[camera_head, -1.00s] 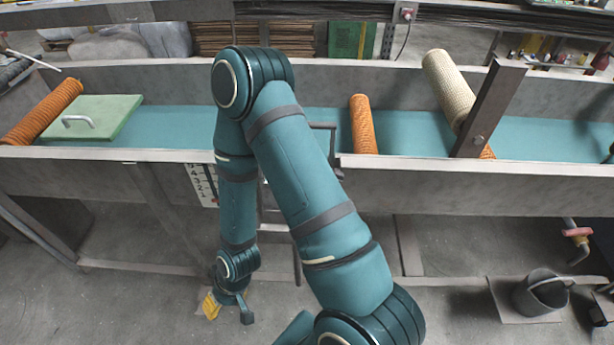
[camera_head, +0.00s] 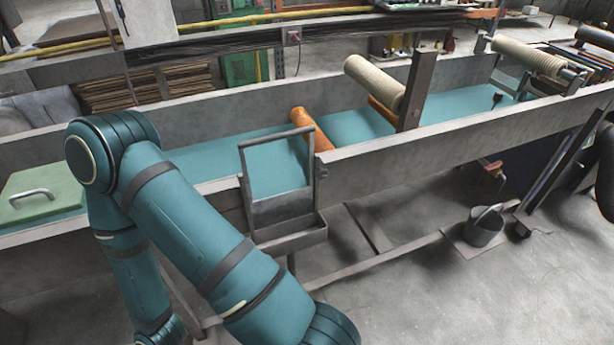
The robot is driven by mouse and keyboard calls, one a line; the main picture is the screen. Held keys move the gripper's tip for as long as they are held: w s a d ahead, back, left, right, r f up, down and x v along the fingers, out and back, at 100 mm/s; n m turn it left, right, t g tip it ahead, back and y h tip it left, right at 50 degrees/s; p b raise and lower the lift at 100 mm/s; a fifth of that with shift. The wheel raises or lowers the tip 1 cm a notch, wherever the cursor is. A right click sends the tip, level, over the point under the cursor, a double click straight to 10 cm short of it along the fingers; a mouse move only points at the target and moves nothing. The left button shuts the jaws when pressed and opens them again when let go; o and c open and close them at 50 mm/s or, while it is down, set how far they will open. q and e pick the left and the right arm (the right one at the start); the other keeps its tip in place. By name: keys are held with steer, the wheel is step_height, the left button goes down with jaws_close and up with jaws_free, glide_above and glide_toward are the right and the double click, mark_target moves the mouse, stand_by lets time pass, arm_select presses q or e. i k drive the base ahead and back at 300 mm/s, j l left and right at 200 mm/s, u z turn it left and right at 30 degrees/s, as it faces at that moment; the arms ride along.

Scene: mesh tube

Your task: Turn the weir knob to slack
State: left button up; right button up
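A grey upright frame (camera_head: 275,180) with an open middle stands at the front wall of the long trough (camera_head: 400,165). A small round part (camera_head: 322,173) sits on the trough's front wall beside this frame; it is too small to tell whether it is the weir knob or how it is set. One of my teal arms bends over the left part of the trough and hides some of its front wall. Its forearm runs down out of the picture at the bottom. Neither of my grippers shows.
Blue-green liquid or lining (camera_head: 350,125) fills the trough. An orange tube (camera_head: 312,130) and a cream mesh roll (camera_head: 374,82) lie across it, near a grey post (camera_head: 416,90). A green lid (camera_head: 40,195) is at left.

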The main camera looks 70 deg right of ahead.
mark_target(320, 174)
steer(key=j+z, duration=0.1)
steer(key=z, duration=0.25)
steer(key=i+j+z, duration=0.1)
steer(key=z, duration=0.3)
steer(key=j+z, duration=0.2)
steer(key=z, duration=0.15)
